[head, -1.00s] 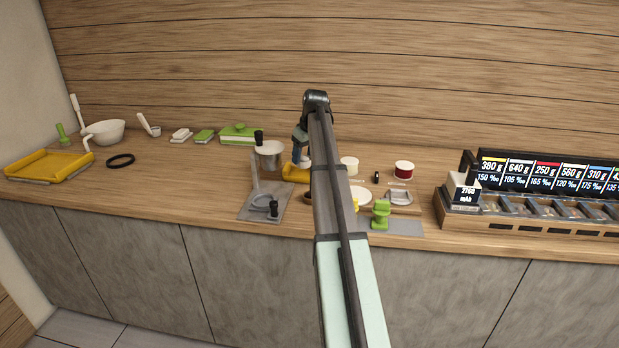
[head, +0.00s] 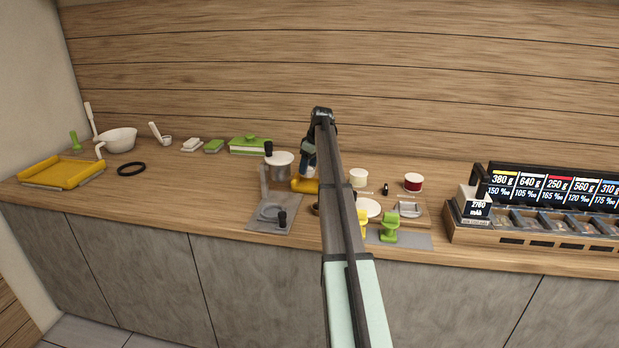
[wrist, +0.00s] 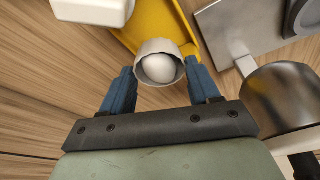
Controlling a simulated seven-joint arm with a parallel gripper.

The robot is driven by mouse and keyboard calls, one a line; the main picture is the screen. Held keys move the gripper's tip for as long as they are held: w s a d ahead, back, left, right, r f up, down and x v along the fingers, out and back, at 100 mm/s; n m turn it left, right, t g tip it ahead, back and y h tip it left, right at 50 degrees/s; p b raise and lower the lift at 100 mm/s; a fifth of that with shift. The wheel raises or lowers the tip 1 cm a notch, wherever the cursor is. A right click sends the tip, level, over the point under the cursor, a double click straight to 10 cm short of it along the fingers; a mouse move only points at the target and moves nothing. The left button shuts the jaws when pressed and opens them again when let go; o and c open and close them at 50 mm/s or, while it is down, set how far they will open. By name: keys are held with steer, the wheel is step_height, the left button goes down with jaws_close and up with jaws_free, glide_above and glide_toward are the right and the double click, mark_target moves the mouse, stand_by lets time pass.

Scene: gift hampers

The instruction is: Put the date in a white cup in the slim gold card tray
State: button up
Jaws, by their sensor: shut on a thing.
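My gripper (wrist: 160,80) is shut on a small white cup (wrist: 143,66), with a blue finger on each side. The cup holds a smooth, pale round piece (wrist: 159,67); it looks white, and I cannot tell that it is a date. A yellow-gold tray (wrist: 150,22) lies just beyond and below the cup in the wrist view. In the head view the tray (head: 304,186) shows partly beside my gripper. I cannot tell whether the cup touches it.
A metal pot (wrist: 285,100) and a grey plate (wrist: 235,30) stand close beside the tray. A white object (wrist: 95,8) is on its other side. A larger yellow tray (head: 62,174) lies far left. A compartment rack (head: 530,238) stands right.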

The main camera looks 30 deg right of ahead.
mark_target(310, 169)
steer(key=shift+f, duration=2.3)
steer(key=shift+f, duration=0.1)
steer(key=o, duration=1)
steer(key=shift+o, duration=0.2)
steer(key=v, duration=1.2)
